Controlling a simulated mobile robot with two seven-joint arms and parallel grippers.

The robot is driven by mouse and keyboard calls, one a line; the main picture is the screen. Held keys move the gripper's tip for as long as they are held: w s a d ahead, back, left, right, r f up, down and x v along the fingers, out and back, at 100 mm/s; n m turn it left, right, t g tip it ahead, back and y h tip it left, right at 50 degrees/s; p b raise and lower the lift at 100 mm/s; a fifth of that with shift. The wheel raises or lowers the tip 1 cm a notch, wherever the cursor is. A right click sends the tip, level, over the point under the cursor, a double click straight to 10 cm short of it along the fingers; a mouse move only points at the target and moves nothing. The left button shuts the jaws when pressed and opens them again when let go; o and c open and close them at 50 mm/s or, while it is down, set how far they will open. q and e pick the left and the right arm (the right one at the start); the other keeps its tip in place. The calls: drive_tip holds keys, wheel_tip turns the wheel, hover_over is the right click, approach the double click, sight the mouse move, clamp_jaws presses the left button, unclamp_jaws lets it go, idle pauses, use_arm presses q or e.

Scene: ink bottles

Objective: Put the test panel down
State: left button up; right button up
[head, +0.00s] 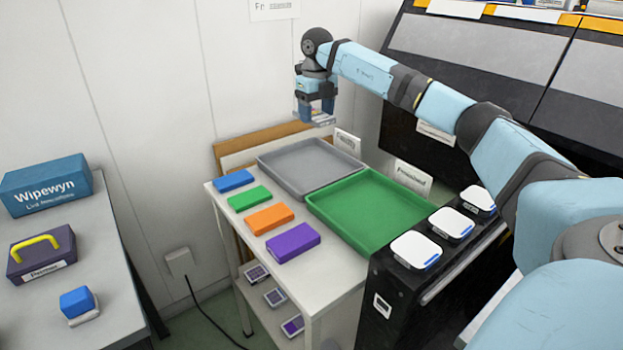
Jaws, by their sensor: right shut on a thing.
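My right gripper (316,107) is in the upper middle of the head view, pointing down above the far end of the white table. It is shut on a small flat pale piece, the test panel (314,119), of which only a thin edge shows below the fingers. The panel is held in the air, above the grey tray (268,163) in the picture; its exact height is hard to tell. A green tray (352,221) lies beside the grey one, nearer to me. Both trays look empty. My left gripper is out of view.
Blue, green, orange and purple blocks (292,242) stand in a row along the table's left side. Small panels (275,297) lie on the lower shelf. A black unit (395,291) with white-topped pads stands at right. A grey side table (103,285) holds boxes at left.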

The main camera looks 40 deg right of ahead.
drive_tip(key=b, duration=0.2)
hover_over(316, 183)
wheel_tip(316, 183, down, 9)
wheel_tip(316, 183, down, 4)
drive_tip(key=shift+f+b, duration=0.15)
drive_tip(key=shift+b, duration=0.15)
drive_tip(key=shift+s+f, duration=0.1)
drive_tip(key=shift+f, duration=0.4)
wheel_tip(316, 183, down, 4)
drive_tip(key=shift+a+f+b, duration=0.1)
drive_tip(key=shift+b, duration=0.5)
drive_tip(key=shift+f, duration=0.5)
drive_tip(key=shift+r, duration=0.1)
drive_tip(key=o, duration=1)
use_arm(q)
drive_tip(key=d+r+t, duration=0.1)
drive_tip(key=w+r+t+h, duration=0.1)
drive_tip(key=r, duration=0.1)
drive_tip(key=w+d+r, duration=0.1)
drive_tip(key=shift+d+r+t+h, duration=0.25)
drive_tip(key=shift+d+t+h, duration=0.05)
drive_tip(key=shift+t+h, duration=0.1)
